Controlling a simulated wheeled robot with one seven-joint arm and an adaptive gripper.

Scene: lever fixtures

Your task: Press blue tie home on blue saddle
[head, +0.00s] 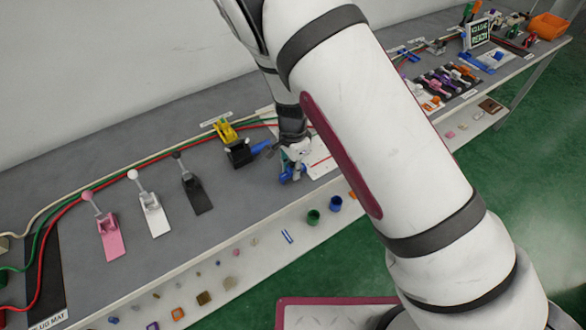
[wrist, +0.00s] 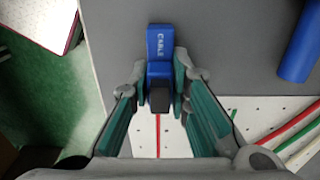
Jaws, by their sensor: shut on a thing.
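My gripper (wrist: 162,84) points down over the edge of the grey bench, its two fingertips shut on a blue piece marked CABLE, which I take as the blue tie (wrist: 160,46). A dark block (wrist: 160,98) shows between the fingers at the near end of that piece. In the head view my gripper (head: 293,163) is low at the bench's front edge, with blue parts (head: 290,174) at its tips. I cannot tell the blue saddle apart from the tie there, nor whether the two touch; my fingers and arm hide part of this spot.
A blue cylinder (wrist: 302,42) lies close to the right in the wrist view. Red and green cables (wrist: 296,128) run over a white perforated board (wrist: 255,112). Black, white and pink lever fixtures (head: 150,212) stand left along the bench. A yellow clamp (head: 225,131) stands behind.

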